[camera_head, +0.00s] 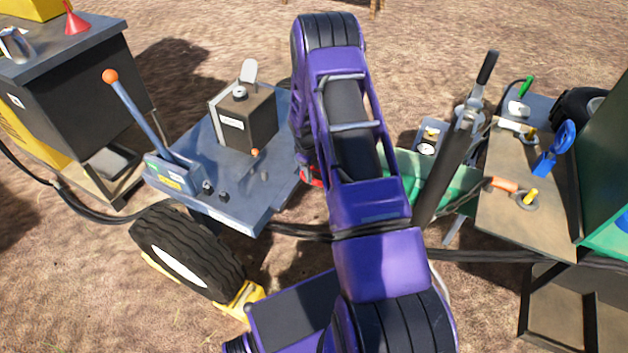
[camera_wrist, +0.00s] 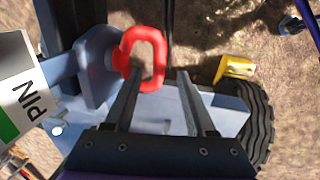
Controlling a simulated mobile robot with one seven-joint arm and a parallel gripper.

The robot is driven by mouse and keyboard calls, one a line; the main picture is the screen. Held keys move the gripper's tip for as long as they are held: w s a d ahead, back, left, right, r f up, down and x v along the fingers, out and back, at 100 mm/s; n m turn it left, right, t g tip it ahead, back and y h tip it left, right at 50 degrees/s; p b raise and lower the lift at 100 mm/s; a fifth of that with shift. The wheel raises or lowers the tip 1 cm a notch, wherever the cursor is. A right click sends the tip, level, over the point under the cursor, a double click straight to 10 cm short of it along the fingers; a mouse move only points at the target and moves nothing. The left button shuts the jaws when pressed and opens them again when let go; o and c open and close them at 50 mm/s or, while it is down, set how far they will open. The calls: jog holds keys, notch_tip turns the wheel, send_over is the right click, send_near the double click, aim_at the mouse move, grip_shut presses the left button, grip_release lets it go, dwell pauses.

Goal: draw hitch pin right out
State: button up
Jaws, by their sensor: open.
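The hitch pin's red loop handle (camera_wrist: 158,62) shows in the wrist view, beside a blue-grey hitch bracket (camera_wrist: 92,68). The pin's shank is not clearly visible. My gripper (camera_wrist: 160,76) is open, with its two dark fingers pointing at the handle. The left fingertip overlaps the loop's left side in the picture, and the right fingertip lies just right of the loop. I cannot tell whether either touches it. In the head view my purple arm hides the gripper, and only a small red part (camera_head: 312,178) shows at its left edge.
A white and green piece marked PIN (camera_wrist: 20,90) stands left of the bracket. A blue trailer deck (camera_head: 235,205) with an orange-knobbed lever (camera_head: 140,115) and a tyre (camera_head: 185,255) with yellow chocks are left of my arm. A tool-covered bench (camera_head: 505,215) stands right.

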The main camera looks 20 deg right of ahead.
aim_at(314, 181)
jog(key=f, duration=0.3)
jog(key=d+f, duration=0.1)
jog(key=f, duration=0.1)
jog(key=shift+w+f+b, duration=0.1)
jog(key=shift+w+b, duration=0.2)
jog(key=shift+w, duration=0.05)
grip_shut()
jog(key=shift+a, duration=0.1)
dwell(1.0)
